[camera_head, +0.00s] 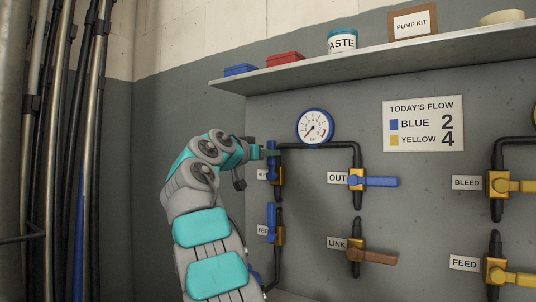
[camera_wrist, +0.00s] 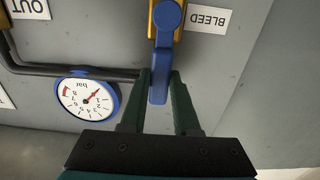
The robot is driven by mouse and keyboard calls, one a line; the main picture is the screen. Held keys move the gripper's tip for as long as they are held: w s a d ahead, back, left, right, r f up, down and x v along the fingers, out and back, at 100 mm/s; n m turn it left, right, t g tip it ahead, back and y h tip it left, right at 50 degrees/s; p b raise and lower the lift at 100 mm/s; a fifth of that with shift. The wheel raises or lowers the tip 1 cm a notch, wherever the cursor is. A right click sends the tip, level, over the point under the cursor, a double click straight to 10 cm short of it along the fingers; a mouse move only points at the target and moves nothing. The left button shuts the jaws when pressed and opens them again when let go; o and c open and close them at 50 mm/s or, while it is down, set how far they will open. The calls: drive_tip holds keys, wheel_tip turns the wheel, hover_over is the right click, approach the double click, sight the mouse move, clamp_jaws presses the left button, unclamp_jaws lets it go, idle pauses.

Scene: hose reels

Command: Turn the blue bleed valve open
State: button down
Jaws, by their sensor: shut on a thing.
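The blue bleed valve has a brass body (camera_head: 278,181) on the left pipe of the panel. Its blue handle (camera_head: 271,162) points up, in line with the pipe. My gripper (camera_head: 266,151) reaches it from the left at the handle's upper part. In the wrist view, which is upside down, the handle (camera_wrist: 159,88) lies between the two dark green fingers of my gripper (camera_wrist: 160,78), beside the BLEED label (camera_wrist: 208,20). The fingers are shut on the handle near its free end. My arm partly hides the valve's label in the head view.
A blue-rimmed gauge (camera_head: 315,127) and a dark pipe sit close right of my gripper. The OUT valve (camera_head: 380,181), LINK valve (camera_head: 375,256) and another blue-handled valve (camera_head: 272,218) are nearby. Yellow-handled valves (camera_head: 515,186) are far right. A shelf (camera_head: 380,62) overhangs above.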

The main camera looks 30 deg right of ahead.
drive_tip(key=shift+w+f, duration=0.1)
drive_tip(key=shift+w, duration=0.05)
drive_tip(key=c, duration=0.6)
unclamp_jaws()
drive_tip(key=shift+c, duration=0.2)
drive_tip(key=shift+a, duration=0.15)
drive_tip(key=b+v, duration=0.2)
drive_tip(key=v, duration=0.5)
drive_tip(key=shift+s+a, duration=0.2)
drive_tip(key=shift+a, duration=0.05)
